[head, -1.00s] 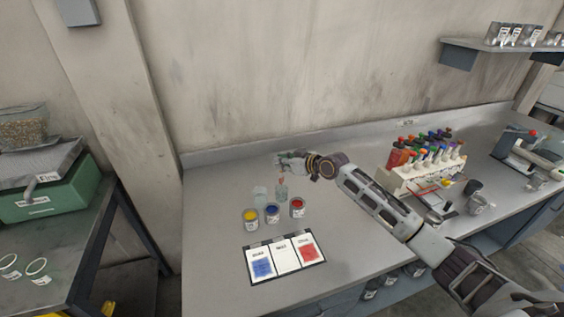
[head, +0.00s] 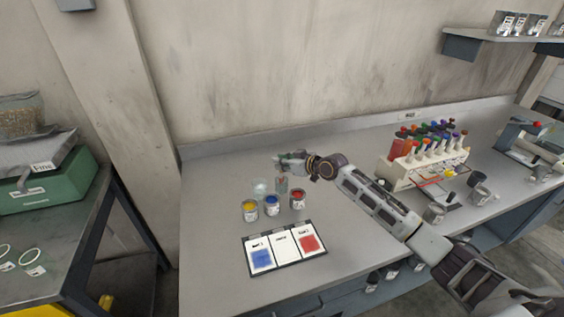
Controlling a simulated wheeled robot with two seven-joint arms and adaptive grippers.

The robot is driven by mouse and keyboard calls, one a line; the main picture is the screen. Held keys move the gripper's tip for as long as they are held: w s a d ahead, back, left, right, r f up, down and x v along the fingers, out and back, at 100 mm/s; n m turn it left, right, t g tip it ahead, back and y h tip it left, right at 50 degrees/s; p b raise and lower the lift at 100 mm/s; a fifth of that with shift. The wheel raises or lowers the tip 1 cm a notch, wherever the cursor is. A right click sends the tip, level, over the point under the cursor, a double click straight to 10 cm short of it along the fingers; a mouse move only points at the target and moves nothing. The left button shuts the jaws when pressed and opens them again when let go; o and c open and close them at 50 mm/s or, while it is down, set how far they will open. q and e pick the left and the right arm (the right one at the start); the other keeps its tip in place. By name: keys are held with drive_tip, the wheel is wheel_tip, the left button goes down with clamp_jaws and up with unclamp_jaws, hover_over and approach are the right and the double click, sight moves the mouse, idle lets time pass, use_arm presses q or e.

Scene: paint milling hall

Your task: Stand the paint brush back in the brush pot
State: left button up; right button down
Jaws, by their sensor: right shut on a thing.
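My right gripper (head: 281,161) is above the back of the small jar group and is shut on the paint brush, which is mostly hidden by the fingers. A small reddish piece, seemingly the brush's end (head: 282,180), shows below the gripper, at a clear glass jar (head: 282,189). I cannot tell whether it is inside or behind the glass. A second clear jar (head: 260,189) stands just left of it. I cannot tell which vessel is the brush pot. My left gripper is not in view.
Open yellow (head: 249,208), blue (head: 272,206) and red (head: 297,199) paint tins stand in front of the jars. A sample card (head: 284,249) lies nearer. A rack of coloured bottles (head: 401,174) and grey cups (head: 479,195) stand right. The bench left of the jars is clear.

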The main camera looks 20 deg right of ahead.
drive_tip(key=shift+f+b, duration=0.45)
drive_tip(key=shift+f, duration=0.35)
drive_tip(key=c, duration=1.3)
unclamp_jaws()
drive_tip(key=shift+c, duration=0.2)
drive_tip(key=v, duration=1.2)
